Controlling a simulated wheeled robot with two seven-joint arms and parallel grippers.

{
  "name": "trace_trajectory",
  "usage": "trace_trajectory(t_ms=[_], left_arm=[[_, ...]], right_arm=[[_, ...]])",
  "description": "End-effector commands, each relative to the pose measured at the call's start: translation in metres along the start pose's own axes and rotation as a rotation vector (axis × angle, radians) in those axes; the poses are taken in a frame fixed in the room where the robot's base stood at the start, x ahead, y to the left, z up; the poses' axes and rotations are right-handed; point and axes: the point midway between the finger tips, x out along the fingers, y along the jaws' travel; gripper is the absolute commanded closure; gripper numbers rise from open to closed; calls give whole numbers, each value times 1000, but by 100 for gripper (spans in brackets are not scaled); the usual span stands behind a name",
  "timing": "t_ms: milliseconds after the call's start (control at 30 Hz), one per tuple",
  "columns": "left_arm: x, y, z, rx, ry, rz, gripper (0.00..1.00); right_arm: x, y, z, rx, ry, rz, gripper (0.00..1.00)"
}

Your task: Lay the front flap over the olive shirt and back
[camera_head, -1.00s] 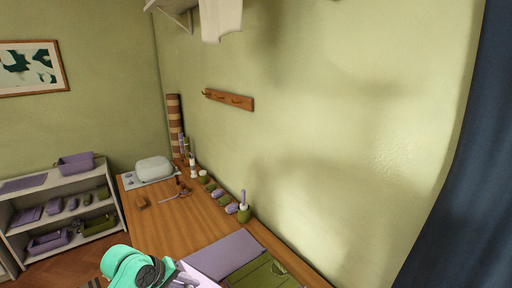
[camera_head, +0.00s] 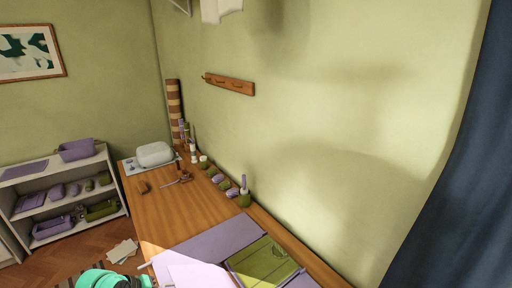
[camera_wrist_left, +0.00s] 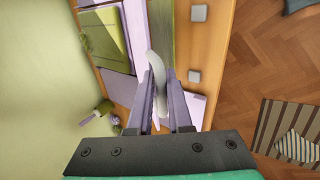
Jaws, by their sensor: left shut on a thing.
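The olive shirt (camera_head: 264,262) lies folded flat near the front of the table, beside a lavender panel (camera_head: 215,240). It appears to be the olive piece at upper left in the left wrist view (camera_wrist_left: 100,35). A pale lavender sheet (camera_head: 195,276), which may be the front flap, lies at the bottom of the head view. My left gripper (camera_wrist_left: 159,82) is shut on a pale, curved strip (camera_wrist_left: 154,64), seen nearly edge-on; I cannot tell whether this is the flap's edge. In the head view only part of my teal left arm shows. My right gripper is out of view.
Jars and brushes (camera_head: 243,196) line the wall, with a pale rounded case (camera_head: 155,154) at the far end. A low shelf (camera_head: 55,176) stands left.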

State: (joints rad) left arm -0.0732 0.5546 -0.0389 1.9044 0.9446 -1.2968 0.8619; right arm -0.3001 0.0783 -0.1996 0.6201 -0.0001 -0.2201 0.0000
Motion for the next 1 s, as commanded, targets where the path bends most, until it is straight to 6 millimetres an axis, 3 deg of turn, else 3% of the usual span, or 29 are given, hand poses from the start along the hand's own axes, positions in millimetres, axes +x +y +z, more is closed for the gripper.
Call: trace_trajectory(t_ms=[100,367,700,1000], left_arm=[[4,-11,1,-1,-3,-2,97],[5,-13,1,-1,-3,-1,99],[31,-57,1,-2,-3,0,91],[32,-59,2,0,-4,2,91]], right_arm=[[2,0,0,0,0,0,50],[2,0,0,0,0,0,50],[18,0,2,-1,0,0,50],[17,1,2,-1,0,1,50]])
